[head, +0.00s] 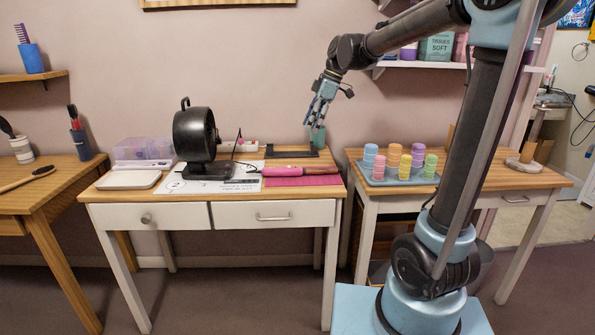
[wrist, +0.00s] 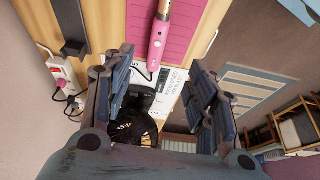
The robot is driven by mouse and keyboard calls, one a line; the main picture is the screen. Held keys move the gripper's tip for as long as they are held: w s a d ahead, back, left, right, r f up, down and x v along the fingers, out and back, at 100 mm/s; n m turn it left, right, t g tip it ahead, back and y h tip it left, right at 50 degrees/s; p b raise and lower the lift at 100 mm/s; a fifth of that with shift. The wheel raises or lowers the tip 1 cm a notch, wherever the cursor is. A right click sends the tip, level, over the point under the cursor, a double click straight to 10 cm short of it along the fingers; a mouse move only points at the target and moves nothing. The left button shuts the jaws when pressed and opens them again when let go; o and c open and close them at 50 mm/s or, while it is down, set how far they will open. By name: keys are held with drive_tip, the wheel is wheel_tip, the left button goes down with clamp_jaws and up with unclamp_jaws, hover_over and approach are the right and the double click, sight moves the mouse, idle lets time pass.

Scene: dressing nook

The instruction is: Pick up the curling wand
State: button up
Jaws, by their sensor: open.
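The curling wand (head: 280,169) lies on the middle table (head: 225,190), its pink handle to the left and its darker barrel to the right.
A black fan (head: 194,138) stands left of the wand on a printed sheet (head: 225,184). A dark bar (head: 291,154) lies behind the wand. A white power strip (head: 238,146) sits at the back. On the right table, a tray (head: 377,181) holds several coloured rollers.

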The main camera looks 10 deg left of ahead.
hover_over(291, 166)
drive_tip(key=d, duration=0.3)
drive_tip(key=f, duration=1)
drive_tip(key=shift+a+f, duration=0.25)
drive_tip(key=shift+f, duration=0.05)
drive_tip(key=shift+s+x, duration=0.2)
drive_tip(key=shift+x, duration=2.65)
drive_tip(key=shift+a+r, duration=0.1)
drive_tip(key=shift+a, duration=0.05)
clamp_jaws()
